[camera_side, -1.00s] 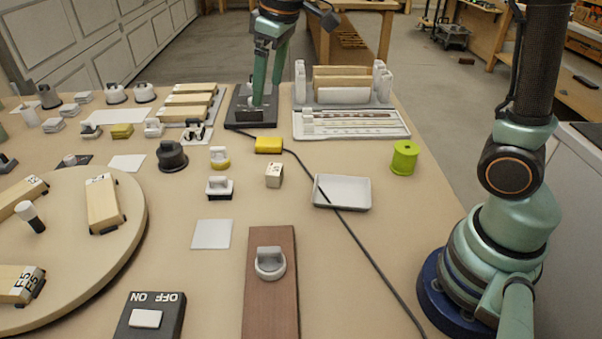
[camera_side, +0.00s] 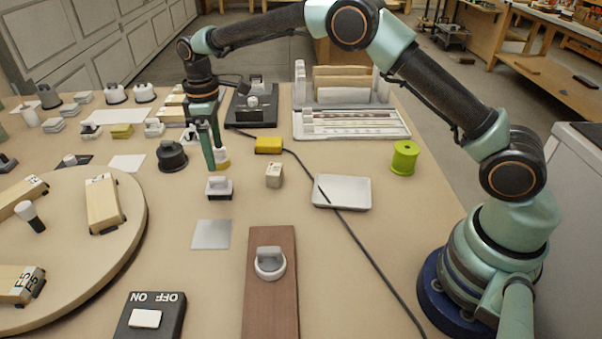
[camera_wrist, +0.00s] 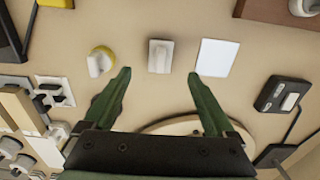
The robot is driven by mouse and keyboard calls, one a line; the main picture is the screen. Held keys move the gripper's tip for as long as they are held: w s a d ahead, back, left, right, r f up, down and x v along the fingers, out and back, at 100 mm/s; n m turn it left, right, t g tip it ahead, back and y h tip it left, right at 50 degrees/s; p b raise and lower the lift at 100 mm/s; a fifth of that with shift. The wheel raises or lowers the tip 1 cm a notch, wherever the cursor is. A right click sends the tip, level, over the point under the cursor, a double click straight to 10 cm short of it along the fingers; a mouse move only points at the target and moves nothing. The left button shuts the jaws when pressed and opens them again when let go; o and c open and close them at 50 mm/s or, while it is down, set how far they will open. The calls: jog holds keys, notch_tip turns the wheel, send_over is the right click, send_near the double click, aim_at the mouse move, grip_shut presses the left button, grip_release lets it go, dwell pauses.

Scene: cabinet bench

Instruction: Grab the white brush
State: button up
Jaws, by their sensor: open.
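The white brush (camera_side: 219,187), a small white block with a handle and a dark underside, stands on the bench behind a pale square card. In the wrist view the white brush (camera_wrist: 160,55) lies between and just beyond the fingertips. My gripper (camera_side: 214,158) is open, pointing down, a little above and behind the brush in the side view. Its two green fingers also show in the wrist view (camera_wrist: 159,73), with nothing between them held.
A yellow-based white-handled piece (camera_side: 223,164) stands just behind the brush, partly hidden by a finger. The pale card (camera_side: 211,234) lies in front, and a white tray (camera_side: 349,191) stands right.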

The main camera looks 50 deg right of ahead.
aim_at(220, 177)
notch_tip(220, 177, down, 10)
jog(key=shift+f, duration=0.1)
dwell(0.4)
grip_shut()
